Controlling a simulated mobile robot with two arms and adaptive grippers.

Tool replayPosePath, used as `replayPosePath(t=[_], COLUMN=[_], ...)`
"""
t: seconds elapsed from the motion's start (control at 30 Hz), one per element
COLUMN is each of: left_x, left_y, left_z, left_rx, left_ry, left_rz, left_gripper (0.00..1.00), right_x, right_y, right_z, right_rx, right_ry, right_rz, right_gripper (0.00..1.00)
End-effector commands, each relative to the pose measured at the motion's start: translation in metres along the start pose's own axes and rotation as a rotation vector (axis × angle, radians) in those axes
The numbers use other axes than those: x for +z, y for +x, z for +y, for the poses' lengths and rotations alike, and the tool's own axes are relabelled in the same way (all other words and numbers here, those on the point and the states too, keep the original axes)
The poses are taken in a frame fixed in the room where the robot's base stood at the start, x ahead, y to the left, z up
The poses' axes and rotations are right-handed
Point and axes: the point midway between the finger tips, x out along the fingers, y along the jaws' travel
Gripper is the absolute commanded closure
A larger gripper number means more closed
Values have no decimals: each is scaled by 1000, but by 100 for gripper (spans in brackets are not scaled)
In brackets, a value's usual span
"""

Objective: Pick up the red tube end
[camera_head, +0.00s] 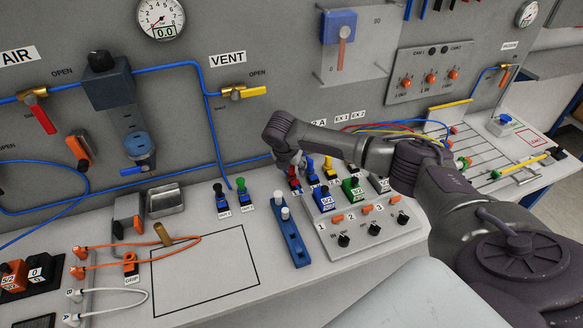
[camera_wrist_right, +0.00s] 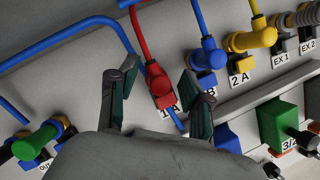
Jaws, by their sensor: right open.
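The red tube end (camera_wrist_right: 158,88) is a red elbow plug on a red tube, at the port labelled 1A in the wrist view. My right gripper (camera_wrist_right: 160,76) is open, with one finger on each side of the red tube end. I cannot tell whether either finger touches it. In the head view the red tube end (camera_head: 293,180) shows partly below my right gripper (camera_head: 290,161), which hides some of it. My left gripper is not in view.
A blue tube end (camera_wrist_right: 207,56) and a yellow one (camera_wrist_right: 252,38) stand close to the right. A blue block with white plugs (camera_head: 291,236) and a switch box (camera_head: 362,222) stand in front.

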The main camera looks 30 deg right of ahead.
Motion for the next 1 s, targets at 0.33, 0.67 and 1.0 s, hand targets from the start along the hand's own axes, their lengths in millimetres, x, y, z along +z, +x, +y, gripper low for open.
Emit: replayPosePath(t=[0.33,0.67,1.0], left_x=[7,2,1], left_y=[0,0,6], left_z=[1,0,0], left_rx=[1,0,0], left_ry=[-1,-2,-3], left_rz=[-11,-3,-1], left_gripper=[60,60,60], right_x=[0,0,7], right_y=[0,0,-14], right_z=[0,0,1], right_rx=[0,0,3], right_ry=[0,0,2], right_rz=[-1,-1,-3], right_gripper=[74,100,100])
